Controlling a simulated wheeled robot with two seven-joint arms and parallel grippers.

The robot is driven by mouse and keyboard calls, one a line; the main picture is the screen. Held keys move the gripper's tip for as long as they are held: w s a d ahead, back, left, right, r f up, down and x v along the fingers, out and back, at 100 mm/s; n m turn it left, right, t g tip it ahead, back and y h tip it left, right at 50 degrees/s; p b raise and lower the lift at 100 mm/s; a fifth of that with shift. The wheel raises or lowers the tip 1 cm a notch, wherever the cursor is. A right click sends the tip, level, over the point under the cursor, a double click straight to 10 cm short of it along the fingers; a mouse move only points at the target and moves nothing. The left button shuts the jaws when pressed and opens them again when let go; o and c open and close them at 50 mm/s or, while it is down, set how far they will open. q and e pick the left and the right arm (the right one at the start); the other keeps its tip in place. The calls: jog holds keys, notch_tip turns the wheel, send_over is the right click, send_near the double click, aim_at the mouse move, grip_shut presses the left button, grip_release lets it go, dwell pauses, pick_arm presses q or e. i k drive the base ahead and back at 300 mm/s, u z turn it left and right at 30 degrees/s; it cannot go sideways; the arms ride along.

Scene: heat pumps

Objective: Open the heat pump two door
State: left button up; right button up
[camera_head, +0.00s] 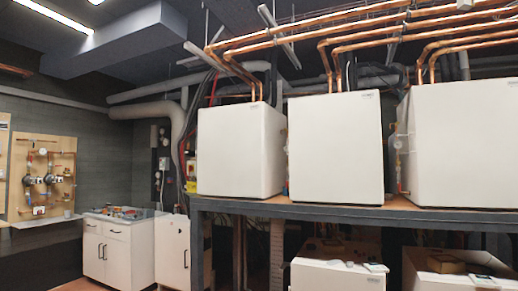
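Three white box-shaped heat pumps stand in a row on a raised dark shelf. The left one (241,150) is narrower in view, the middle one (336,150) is beside it, and the right one (462,145) is cut by the picture edge. Their visible fronts look closed, with no open door. I cannot tell from any readable label which one is number two. Two more white units, one at lower centre (337,277) and one at lower right (450,283), stand below the shelf. Neither of my grippers is in view.
The dark shelf (300,209) runs along under the heat pumps. Copper pipes (350,22) run overhead and down to them. A white cabinet (118,255) with dark handles stands at the left, with small items on top. A wooden board with gauges (43,175) hangs on the left wall.

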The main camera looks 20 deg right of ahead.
aim_at(335, 154)
jog(key=u, duration=0.2)
jog(key=i, duration=1.9)
jog(key=z, duration=0.4)
jog(key=i, duration=0.95)
jog(key=z, duration=1.7)
jog(key=i, duration=0.8)
jog(key=z, duration=0.8)
